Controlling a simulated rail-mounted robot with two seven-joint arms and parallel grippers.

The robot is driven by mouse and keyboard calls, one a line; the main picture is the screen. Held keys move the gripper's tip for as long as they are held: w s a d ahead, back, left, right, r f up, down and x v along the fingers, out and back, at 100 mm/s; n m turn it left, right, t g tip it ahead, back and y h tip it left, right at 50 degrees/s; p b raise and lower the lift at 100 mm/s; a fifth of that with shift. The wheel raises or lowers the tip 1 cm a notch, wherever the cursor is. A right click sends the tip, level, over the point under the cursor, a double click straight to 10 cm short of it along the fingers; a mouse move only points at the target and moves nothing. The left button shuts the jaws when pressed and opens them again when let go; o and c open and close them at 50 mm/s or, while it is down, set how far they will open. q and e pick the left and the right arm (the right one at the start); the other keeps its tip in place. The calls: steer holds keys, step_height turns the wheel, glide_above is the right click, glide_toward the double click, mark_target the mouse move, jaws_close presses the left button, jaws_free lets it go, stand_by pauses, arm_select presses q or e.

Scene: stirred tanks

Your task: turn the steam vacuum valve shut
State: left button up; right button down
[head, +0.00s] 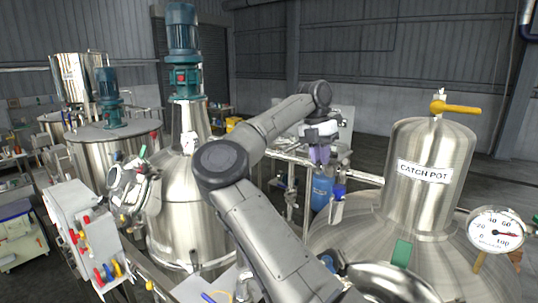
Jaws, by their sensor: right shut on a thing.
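A valve with a blue handle (339,190) sits just below and to the right of the fingers. I cannot read a label that marks the steam vacuum valve. My left gripper is not in view.
A steel catch pot (421,200) with a yellow-handled valve (456,108) on top stands at right, beside a round gauge (496,232). A blue cylinder (322,193) is below the gripper. A steel vessel (180,222) with a teal motor (183,45) stands left of my arm.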

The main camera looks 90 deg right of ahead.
steer(key=c, duration=1.1)
jaws_free()
steer(key=shift+r, duration=0.15)
steer(key=shift+w+d+r, duration=0.1)
steer(key=shift+r, duration=0.2)
step_height(320, 180, up, 13)
steer(key=w+d+p, duration=0.1)
steer(key=w, duration=0.1)
steer(key=shift+d, duration=0.2)
steer(key=shift+f, duration=0.1)
